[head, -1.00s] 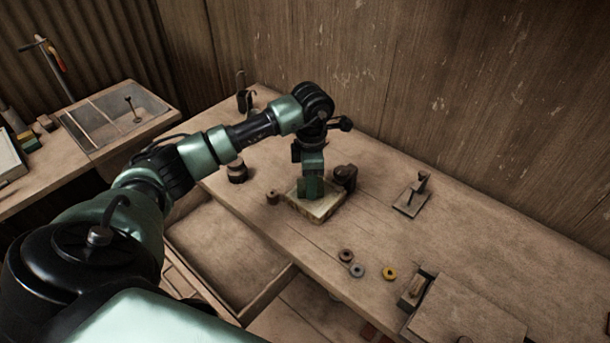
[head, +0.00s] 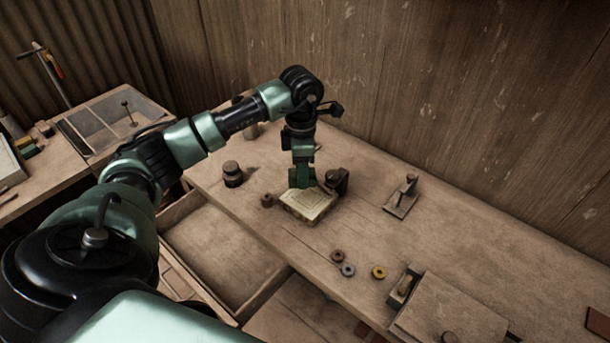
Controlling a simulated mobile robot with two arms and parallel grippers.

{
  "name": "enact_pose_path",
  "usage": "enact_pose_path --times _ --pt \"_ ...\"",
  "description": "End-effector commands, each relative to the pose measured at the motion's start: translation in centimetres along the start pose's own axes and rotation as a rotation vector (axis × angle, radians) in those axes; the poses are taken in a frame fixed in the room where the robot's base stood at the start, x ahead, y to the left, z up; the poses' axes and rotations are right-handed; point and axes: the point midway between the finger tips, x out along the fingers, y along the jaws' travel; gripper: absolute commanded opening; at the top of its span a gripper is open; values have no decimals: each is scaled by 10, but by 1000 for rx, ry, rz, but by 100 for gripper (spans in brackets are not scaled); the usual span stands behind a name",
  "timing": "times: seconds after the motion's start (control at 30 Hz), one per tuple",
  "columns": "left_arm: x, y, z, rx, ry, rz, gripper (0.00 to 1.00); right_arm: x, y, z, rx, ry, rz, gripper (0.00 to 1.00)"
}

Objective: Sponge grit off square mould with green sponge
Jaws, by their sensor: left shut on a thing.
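The square mould (head: 309,206) is a pale yellowish block lying flat on the long workbench, with a dark fitting beside its right back edge. My left gripper (head: 303,182) points down over the mould's back edge. It is shut on a dark green block, which looks like the green sponge (head: 297,181); the jaws partly hide it. The sponge is at or just above the mould's back edge; I cannot tell whether they touch. Much of the mould's top face shows, and I cannot make out single grit marks. My right gripper is out of view.
A dark round pot (head: 232,174) and a small brown knob (head: 267,200) stand left of the mould. Several small rings, one a yellow ring (head: 378,272), lie in front. A hand tool (head: 402,197) stands at right. A wooden box (head: 450,308) is at front right.

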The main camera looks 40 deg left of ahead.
Motion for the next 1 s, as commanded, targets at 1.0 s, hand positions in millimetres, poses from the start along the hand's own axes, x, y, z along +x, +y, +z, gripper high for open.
enact_pose_path --times 1.0 --pt "-16 2 -4 15 -1 0 0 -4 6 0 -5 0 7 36"
